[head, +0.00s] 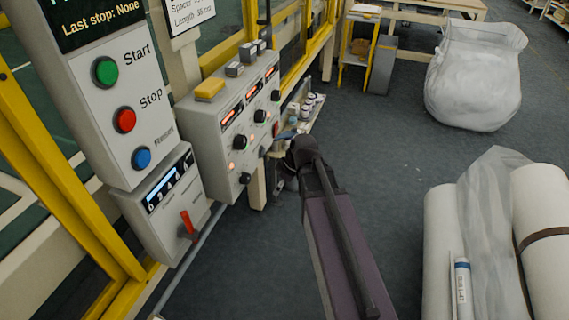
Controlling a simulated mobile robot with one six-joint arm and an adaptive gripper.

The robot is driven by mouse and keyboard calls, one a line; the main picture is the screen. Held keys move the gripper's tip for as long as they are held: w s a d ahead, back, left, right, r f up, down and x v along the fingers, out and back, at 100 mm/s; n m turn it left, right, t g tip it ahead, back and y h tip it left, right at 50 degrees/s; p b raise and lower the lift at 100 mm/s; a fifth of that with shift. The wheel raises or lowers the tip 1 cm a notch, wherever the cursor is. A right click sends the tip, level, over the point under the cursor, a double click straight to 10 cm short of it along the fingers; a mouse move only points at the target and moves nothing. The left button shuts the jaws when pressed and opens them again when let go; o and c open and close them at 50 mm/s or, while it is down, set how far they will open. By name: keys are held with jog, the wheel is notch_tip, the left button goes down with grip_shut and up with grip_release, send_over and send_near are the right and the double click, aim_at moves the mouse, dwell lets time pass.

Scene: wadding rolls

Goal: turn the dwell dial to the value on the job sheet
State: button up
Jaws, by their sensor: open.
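A grey control box (203,135) holds several black dials and small red-lit displays. The labels are too small to read, so I cannot tell which dial is the dwell dial. One dial (240,142) is at the near end of the box, with others farther along. A white sheet (192,14) hangs above, cut off at the top; it reads "Spacer" and a "Length" line, and no dwell value shows. My gripper (273,152) is at the box's right face, close to the lower dials. It is open, its fingers small and partly hidden by my wrist; I cannot tell whether it touches a dial.
At left, a panel has green Start (104,71), red Stop (124,119) and blue (141,158) buttons. Below is a box with a red lever (187,222). Yellow frame rails (75,175) run behind. White rolls (545,225) stand at right, a white sack (475,80) behind.

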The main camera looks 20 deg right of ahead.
jog(key=s+r+m+g+h+p, duration=0.1)
jog(key=s+r+m+p, duration=0.3)
jog(key=r+p, duration=0.4)
jog(key=s+a+r+m+g+h+p, duration=0.1)
jog(key=s+r+m+h+p, duration=0.1)
jog(key=s+r+m+p, duration=0.2)
notch_tip(320, 180, up, 4)
jog(key=m+p, duration=0.2)
jog(key=p, duration=0.2)
jog(key=shift+s+a, duration=0.25)
jog(key=shift+s, duration=0.15)
